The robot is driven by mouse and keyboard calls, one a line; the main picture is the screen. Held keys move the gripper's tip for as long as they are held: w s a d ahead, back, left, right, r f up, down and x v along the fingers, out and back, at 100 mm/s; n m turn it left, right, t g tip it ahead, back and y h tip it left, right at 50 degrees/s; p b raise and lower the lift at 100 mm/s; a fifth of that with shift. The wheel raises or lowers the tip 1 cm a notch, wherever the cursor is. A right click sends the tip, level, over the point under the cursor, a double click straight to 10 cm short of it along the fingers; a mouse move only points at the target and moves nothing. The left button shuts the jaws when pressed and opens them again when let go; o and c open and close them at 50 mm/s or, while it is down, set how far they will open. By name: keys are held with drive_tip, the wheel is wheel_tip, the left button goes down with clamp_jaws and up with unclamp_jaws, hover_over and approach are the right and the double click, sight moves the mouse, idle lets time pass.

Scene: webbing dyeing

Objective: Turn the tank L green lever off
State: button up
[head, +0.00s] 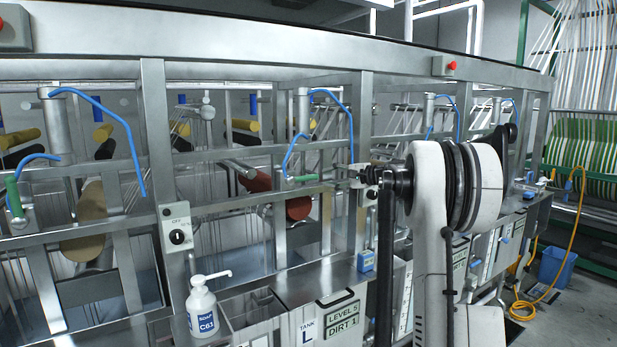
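The tank L sign (308,331) is on the front of the machine, low in the middle of the head view. Above it, a green lever (304,178) lies roughly level, pointing left and right, by a blue hose. My gripper (352,174) is just right of this lever at nearly the same height, seen from the side. Its small fingers blend with the metal frame behind, so I cannot tell whether they are open or touch the lever. My white arm stands in front of the machine, right of centre.
A second green lever (14,197) stands upright at the far left. Steel posts and rails cross the machine front. A soap bottle (202,309) stands on the ledge at lower left. A blue bucket (556,268) and an orange hose (545,290) are on the floor at right.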

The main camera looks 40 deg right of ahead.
sight(311, 178)
drive_tip(key=p+x, duration=0.2)
drive_tip(key=x, duration=0.7)
drive_tip(key=shift+w, duration=0.1)
clamp_jaws()
